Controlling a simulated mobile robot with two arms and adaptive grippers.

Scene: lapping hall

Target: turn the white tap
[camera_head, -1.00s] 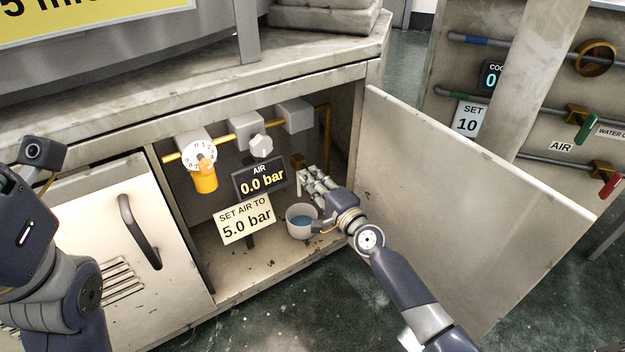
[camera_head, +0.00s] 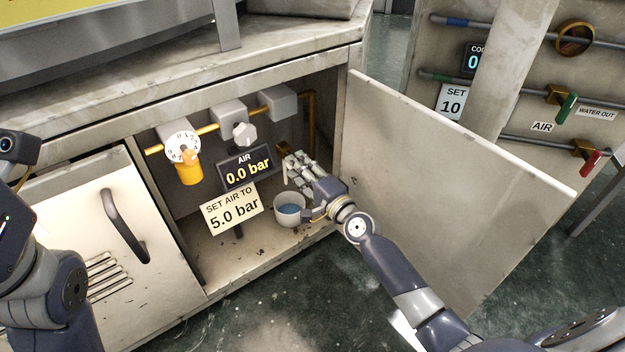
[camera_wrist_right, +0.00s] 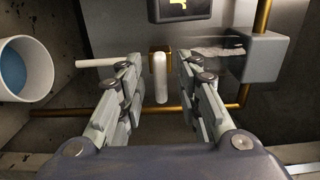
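The white tap (camera_wrist_right: 161,78) is a short white bar on a brass block (camera_wrist_right: 160,49) in the right wrist view. My right gripper (camera_wrist_right: 165,80) is open, with one finger on each side of the white bar and visible gaps to both. A thin white rod (camera_wrist_right: 95,63) lies left of the block, partly behind the left finger. In the head view my right gripper (camera_head: 297,166) reaches into the open cabinet and hides most of the tap. My left arm is at the left edge; its fingers are out of view.
A cup (camera_head: 291,203) with blue liquid stands below the right gripper. An air display (camera_head: 246,168) reading 0.0 bar and a sign (camera_head: 232,209) are left of it. The open cabinet door (camera_head: 430,175) stands right of my right arm. Brass piping (camera_wrist_right: 262,15) runs close by.

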